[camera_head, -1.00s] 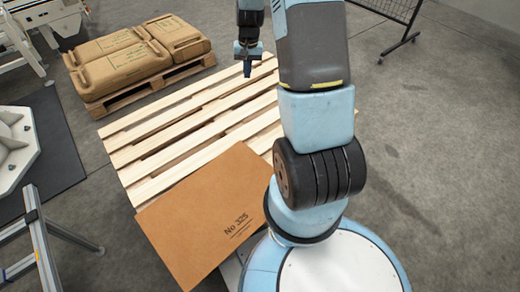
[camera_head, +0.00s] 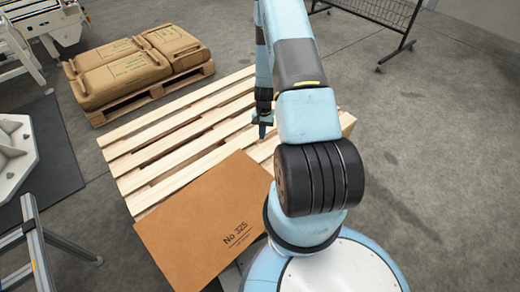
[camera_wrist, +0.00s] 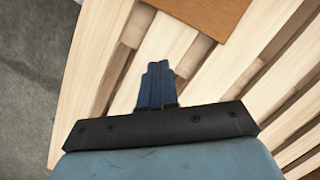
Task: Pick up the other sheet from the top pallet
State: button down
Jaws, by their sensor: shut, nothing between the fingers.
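A brown sheet (camera_head: 203,222) marked "No 325" lies at the near end of the top pallet (camera_head: 150,146), a light wooden slatted pallet. The sheet's near edge reaches toward my base. My gripper (camera_head: 262,133) is above the pallet's slats, beyond the sheet's upper right corner, with its fingers together and nothing between them. In the wrist view my gripper (camera_wrist: 157,72) points over bare slats (camera_wrist: 180,40), and an edge of the brown sheet (camera_wrist: 208,14) shows at the top, apart from the fingertips. I see only one sheet.
Several brown sacks (camera_head: 135,65) lie on a second pallet (camera_head: 155,92) at the back left. A ladder-like metal frame (camera_head: 36,245) stands at the lower left. A wire-mesh rack (camera_head: 380,25) stands at the back right. The floor at right is clear.

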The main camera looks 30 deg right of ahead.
aim_at(258, 168)
jog(key=x, duration=1)
jog(key=shift+s+a+r, duration=0.2)
jog(key=shift+s+a, duration=0.55)
jog(key=shift+s, duration=0.25)
jog(key=shift+s+a, duration=0.45)
jog(key=shift+s, duration=0.1)
jog(key=shift+s+a, duration=1.15)
jog(key=shift+s, duration=0.2)
jog(key=shift+w, duration=0.1)
